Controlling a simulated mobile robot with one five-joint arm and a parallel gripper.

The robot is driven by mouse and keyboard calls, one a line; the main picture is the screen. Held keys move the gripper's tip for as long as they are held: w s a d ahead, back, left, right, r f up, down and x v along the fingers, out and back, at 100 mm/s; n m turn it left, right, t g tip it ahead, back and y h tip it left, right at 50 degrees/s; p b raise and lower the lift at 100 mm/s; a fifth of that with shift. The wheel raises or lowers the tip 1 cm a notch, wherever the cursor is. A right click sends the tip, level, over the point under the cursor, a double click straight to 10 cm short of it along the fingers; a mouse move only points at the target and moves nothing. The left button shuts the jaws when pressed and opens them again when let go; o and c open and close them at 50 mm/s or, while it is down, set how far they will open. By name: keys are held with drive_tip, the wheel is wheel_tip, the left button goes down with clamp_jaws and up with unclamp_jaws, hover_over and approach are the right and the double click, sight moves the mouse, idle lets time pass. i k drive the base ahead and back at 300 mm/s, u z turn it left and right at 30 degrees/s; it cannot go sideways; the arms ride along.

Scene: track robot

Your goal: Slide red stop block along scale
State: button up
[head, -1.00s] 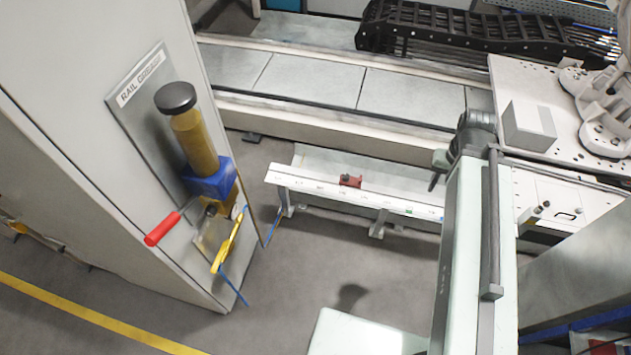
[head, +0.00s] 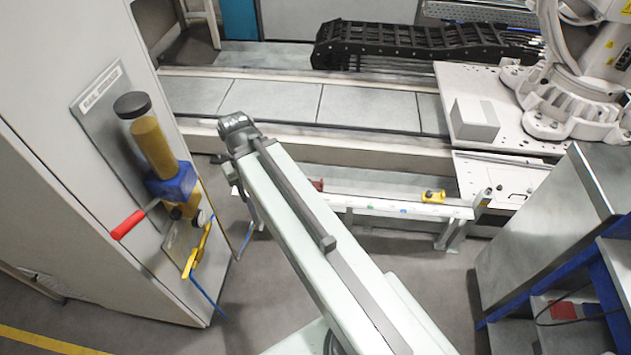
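The red stop block (head: 317,185) sits on the white scale rail (head: 375,204). Only a small part of the block shows past the right edge of my arm. The rail runs low in front of the long track, and my arm crosses in front of its left part. A yellow block (head: 433,196) sits near the rail's right end, well apart from the red one. My arm reaches from the lower right up to a dark joint above the rail's left end. My gripper is hidden behind the arm, so its fingers do not show.
A grey cabinet (head: 100,200) stands at left, with a grease pump (head: 160,160) and its red handle (head: 127,225) sticking out. A steel stand with blue parts (head: 545,235) is at right. Clear floor (head: 430,280) lies in front of the rail's right part.

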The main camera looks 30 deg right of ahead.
sight(318, 185)
drive_tip(key=u, duration=0.1)
drive_tip(key=i, duration=1)
drive_tip(key=z, duration=0.05)
